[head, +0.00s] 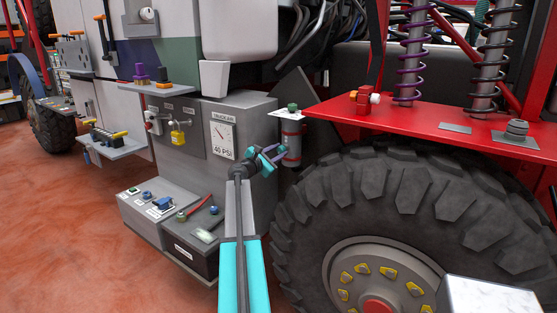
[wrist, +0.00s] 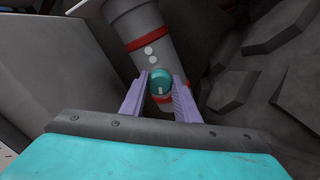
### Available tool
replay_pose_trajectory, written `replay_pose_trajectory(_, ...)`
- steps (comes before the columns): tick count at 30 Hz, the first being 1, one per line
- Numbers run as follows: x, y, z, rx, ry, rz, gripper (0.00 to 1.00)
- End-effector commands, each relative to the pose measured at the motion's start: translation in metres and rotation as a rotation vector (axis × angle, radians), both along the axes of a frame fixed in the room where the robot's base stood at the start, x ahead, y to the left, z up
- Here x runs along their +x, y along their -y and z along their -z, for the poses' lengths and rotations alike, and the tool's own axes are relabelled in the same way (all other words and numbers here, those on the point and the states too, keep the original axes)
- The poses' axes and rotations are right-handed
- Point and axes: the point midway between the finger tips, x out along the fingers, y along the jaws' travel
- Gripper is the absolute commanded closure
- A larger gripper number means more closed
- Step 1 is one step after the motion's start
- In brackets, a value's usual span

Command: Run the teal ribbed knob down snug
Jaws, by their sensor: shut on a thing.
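The teal knob (wrist: 160,80) shows in the wrist view as a small round cap in front of a grey cylinder (wrist: 143,28) with red bands. My gripper (wrist: 160,88) has its two lilac fingers on either side of the knob and is shut on it. The ribs are too small to make out. In the head view my gripper (head: 277,155) is at the lower part of the grey cylinder (head: 291,140), beside the big tyre. There the knob is hidden or not distinguishable from my teal gripper. I cannot tell how far the knob is screwed down.
A white plate (head: 303,114) with a green knob (head: 292,107) lies above the cylinder. The tyre (head: 395,195) is close on the right, under a red fender (head: 430,122). A grey cabinet with a pressure gauge (head: 221,139) stands at left. Open floor (head: 80,230) lies further left.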

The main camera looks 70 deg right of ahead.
Motion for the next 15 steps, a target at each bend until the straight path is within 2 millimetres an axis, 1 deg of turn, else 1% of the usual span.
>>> replay_pose_trajectory(1, -0.0014, -0.0004, 0.0061, -0.007, 0.028, 0.004, 0.94)
replay_pose_trajectory(15, -0.0015, -0.0006, 0.0065, -0.078, 0.298, 0.004, 0.94)
